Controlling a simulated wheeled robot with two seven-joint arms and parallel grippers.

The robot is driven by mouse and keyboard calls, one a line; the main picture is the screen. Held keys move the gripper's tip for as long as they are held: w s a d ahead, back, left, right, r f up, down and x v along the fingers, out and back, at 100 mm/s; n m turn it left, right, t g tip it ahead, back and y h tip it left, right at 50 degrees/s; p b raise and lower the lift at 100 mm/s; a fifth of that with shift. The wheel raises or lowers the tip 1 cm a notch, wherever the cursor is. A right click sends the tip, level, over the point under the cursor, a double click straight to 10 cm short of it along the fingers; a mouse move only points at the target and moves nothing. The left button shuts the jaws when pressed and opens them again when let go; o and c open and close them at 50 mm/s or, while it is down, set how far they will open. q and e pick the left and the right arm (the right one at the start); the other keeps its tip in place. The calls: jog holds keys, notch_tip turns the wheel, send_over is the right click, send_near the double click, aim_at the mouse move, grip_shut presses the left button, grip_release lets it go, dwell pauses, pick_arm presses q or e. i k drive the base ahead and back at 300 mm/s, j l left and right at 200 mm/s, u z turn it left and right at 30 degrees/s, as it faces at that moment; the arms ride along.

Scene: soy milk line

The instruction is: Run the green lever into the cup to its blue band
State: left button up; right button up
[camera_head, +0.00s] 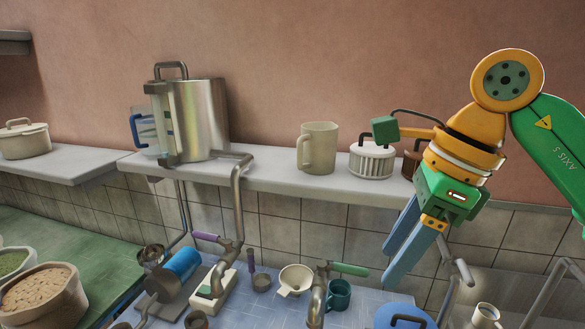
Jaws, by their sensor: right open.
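The green lever (350,269) sticks out to the right from the top of a grey metal tap (319,290), whose pipe bends down at the front. A teal cup (339,297) stands just behind and right of this tap, partly below the lever. I cannot make out a blue band on it. A cream cup (486,316) is at the lower right, cut by the frame edge. My right gripper (389,268) is open and empty, its blue fingers pointing down and left, a little right of the lever's tip in the picture. My left gripper is not in view.
A second tap has a purple lever (207,237). A white pan (295,280), a blue cylinder (181,264) and a blue lid (402,317) are on the tiled counter. The shelf (270,180) holds a steel pot (203,118) and a beige jug (318,148).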

aim_at(322, 266)
jog(key=k, duration=1.15)
